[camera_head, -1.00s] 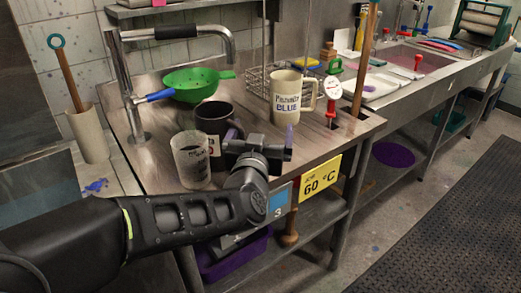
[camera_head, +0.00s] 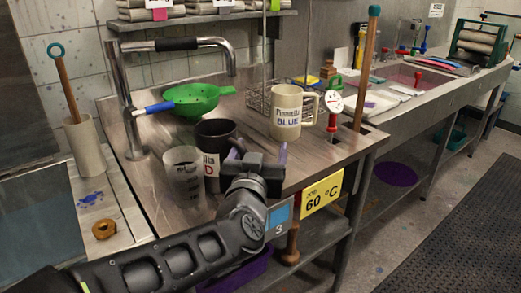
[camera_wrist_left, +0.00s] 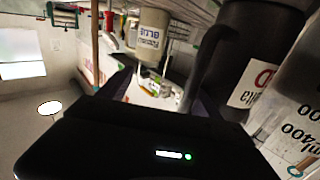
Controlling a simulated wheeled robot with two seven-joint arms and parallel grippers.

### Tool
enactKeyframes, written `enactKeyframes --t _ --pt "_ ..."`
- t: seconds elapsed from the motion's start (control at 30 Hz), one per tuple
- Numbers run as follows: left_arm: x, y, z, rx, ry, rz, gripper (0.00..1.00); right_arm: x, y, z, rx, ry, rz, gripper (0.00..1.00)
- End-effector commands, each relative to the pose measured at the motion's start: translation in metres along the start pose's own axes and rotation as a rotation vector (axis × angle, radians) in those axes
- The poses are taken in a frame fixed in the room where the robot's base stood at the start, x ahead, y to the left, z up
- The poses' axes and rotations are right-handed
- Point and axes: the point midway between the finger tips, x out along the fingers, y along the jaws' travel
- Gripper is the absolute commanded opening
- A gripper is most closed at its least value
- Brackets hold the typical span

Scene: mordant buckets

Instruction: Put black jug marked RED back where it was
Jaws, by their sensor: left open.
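The black jug (camera_head: 217,132) stands on the steel worktop, its white label partly hidden and ending in a red "D". In the left wrist view the jug (camera_wrist_left: 243,55) is at upper right, its handle towards my gripper. My left gripper (camera_head: 260,152) is open and empty, just right of the jug at handle side. One finger is close to the handle; I cannot tell whether they touch. A clear measuring beaker (camera_head: 184,178) stands directly in front-left of the jug. The cream jug marked BLUE (camera_head: 287,108) stands behind and right of my gripper. My right gripper is not in view.
A green colander (camera_head: 195,100) and a tap (camera_head: 120,95) are at the back left. A wire basket (camera_head: 258,97) and a dial thermometer (camera_head: 335,103) stand near the cream jug. A brass ring (camera_head: 104,229) lies at left.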

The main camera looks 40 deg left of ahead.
Motion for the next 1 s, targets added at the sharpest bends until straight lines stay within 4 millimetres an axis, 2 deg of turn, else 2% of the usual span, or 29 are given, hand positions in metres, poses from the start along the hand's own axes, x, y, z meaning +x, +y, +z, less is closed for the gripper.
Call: enactKeyframes --t 0.07,0.87,1.0 --pt "0.0000 0.0002 -0.0011 0.001 0.002 0.000 0.67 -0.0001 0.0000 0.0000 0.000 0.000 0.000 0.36" --pt "0.0001 0.0002 -0.0009 0.000 0.002 0.000 0.01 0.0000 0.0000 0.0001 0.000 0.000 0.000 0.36" --pt "0.0001 0.0002 -0.0010 0.000 0.002 0.000 0.00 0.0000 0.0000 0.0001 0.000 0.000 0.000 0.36"
